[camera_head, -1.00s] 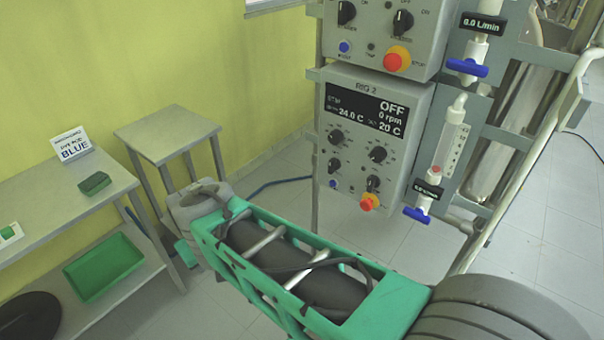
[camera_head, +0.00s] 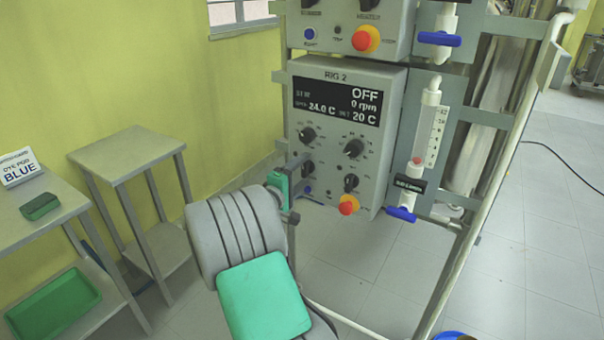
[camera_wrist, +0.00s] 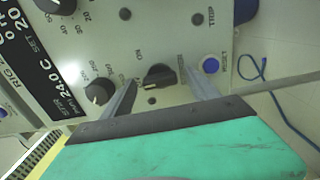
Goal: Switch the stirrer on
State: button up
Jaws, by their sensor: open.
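The RIG 2 control box (camera_head: 340,81) is a grey panel whose display (camera_head: 337,101) reads OFF, 0 rpm, 24.0 C and set 20 C. Its lower left black switch knob (camera_head: 308,168) has an ON mark beside it in the wrist view (camera_wrist: 160,77); the other lettering there is partly hidden. My gripper (camera_head: 299,185) is at the panel's lower left. In the wrist view my gripper (camera_wrist: 163,90) is open, with one finger on each side of this knob. Whether the fingers touch the panel or knob I cannot tell.
A blue reset button (camera_wrist: 210,65) lies close to the right finger and a dial (camera_wrist: 100,90) beside the left one. A red stop button (camera_head: 348,205) and another switch (camera_head: 350,183) are lower right on the panel. A flow meter (camera_head: 428,130) stands right.

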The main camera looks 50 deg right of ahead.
jog(key=shift+d, duration=0.15)
jog(key=c, duration=1.4)
